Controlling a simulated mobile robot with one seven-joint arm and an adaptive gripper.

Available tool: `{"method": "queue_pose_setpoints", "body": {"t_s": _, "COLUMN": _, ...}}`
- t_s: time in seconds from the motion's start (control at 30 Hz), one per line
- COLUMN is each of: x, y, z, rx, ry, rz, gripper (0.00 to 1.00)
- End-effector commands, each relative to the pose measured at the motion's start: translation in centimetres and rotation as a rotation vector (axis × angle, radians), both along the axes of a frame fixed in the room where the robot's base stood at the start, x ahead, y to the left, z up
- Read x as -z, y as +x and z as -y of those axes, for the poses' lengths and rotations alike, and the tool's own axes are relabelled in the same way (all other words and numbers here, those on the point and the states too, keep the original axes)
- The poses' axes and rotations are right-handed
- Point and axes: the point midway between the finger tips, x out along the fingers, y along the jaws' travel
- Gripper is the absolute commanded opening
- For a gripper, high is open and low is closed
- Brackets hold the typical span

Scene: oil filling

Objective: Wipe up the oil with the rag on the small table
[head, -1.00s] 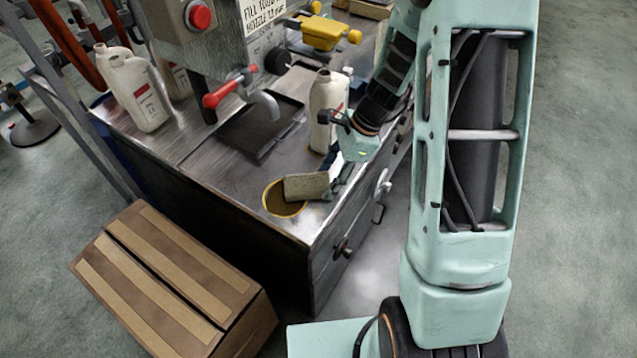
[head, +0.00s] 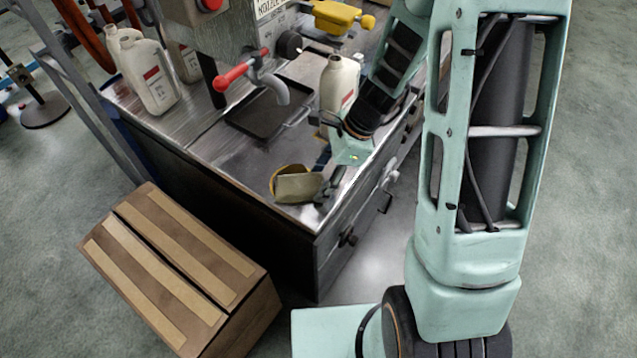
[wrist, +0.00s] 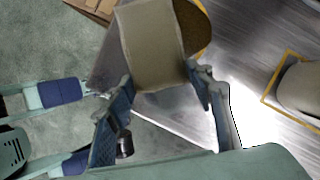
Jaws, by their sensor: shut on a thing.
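My gripper (wrist: 160,95) is shut on a beige folded rag (wrist: 152,45) in the wrist view; the rag sits between its two fingers. In the head view the rag (head: 298,187) is near the front corner of the metal bench top, with my gripper (head: 328,185) at its right. A round patch of brown oil with a yellow edge (head: 279,178) lies at the rag, which covers much of it. The oil also shows in the wrist view (wrist: 194,30) beside and behind the rag. I cannot tell whether the rag touches the bench top.
A white bottle (head: 338,82) stands on the bench (head: 225,160) close behind my arm. A dark drip tray (head: 262,110) lies under the red-handled tap (head: 240,72). More white bottles (head: 150,75) stand at the left. A cardboard box (head: 180,270) is on the floor in front.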

Motion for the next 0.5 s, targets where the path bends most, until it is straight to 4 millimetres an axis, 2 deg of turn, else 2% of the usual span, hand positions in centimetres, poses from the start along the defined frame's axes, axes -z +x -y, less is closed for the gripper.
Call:
{"method": "queue_pose_setpoints", "body": {"t_s": 0.3, "x": -0.1, "y": 4.5, "z": 2.0, "rx": 0.000, "ry": 0.000, "rz": -0.001, "gripper": 0.29}}
{"method": "queue_pose_setpoints", "body": {"t_s": 0.5, "x": 0.0, "y": 5.1, "z": 2.3, "rx": -0.001, "ry": 0.002, "rz": -0.002, "gripper": 0.29}}
